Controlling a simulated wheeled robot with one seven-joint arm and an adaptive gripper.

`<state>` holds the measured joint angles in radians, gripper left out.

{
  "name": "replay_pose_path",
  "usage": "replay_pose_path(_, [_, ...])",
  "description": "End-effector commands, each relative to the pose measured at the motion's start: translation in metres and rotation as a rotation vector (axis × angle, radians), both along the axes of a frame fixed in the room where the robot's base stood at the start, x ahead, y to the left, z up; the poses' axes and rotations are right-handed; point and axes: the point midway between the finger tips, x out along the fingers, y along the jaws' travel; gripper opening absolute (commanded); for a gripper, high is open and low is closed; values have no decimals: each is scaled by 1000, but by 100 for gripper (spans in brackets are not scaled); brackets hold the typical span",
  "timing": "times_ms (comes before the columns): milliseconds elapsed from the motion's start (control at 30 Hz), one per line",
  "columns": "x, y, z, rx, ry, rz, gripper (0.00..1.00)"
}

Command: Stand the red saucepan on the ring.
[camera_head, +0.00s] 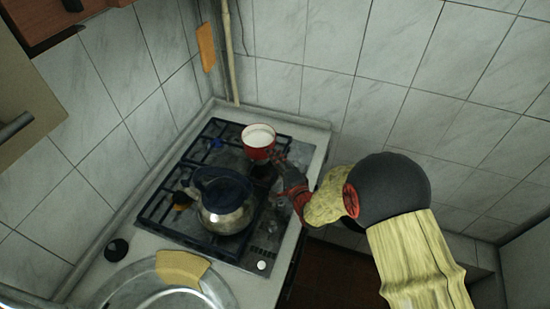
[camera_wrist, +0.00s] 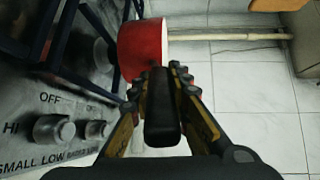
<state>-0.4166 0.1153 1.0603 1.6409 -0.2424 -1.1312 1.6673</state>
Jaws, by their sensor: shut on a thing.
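The red saucepan (camera_head: 258,141) is white inside and looks roughly level over the far right part of the gas hob (camera_head: 237,155). Its red side (camera_wrist: 140,46) and black handle (camera_wrist: 162,108) show in the wrist view. My gripper (camera_head: 280,168) comes from the right and is shut on the handle; its fingers (camera_wrist: 157,84) lie on both sides of it. Dark grate bars (camera_wrist: 72,30) are close to the left of the pan in the wrist view. The ring under the pan is hidden, and I cannot tell whether the pan touches the grate.
A steel kettle (camera_head: 226,219) with a dark top stands on the near part of the hob. Control knobs (camera_wrist: 54,130) line the hob's edge. Tiled walls (camera_head: 320,55) close in behind. A yellow cloth (camera_head: 182,267) lies at the round sink (camera_head: 135,285).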

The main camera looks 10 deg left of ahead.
Motion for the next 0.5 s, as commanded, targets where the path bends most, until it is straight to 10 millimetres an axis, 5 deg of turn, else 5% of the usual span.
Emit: replay_pose_path(500, [1,1,-3,3,-6,0,0])
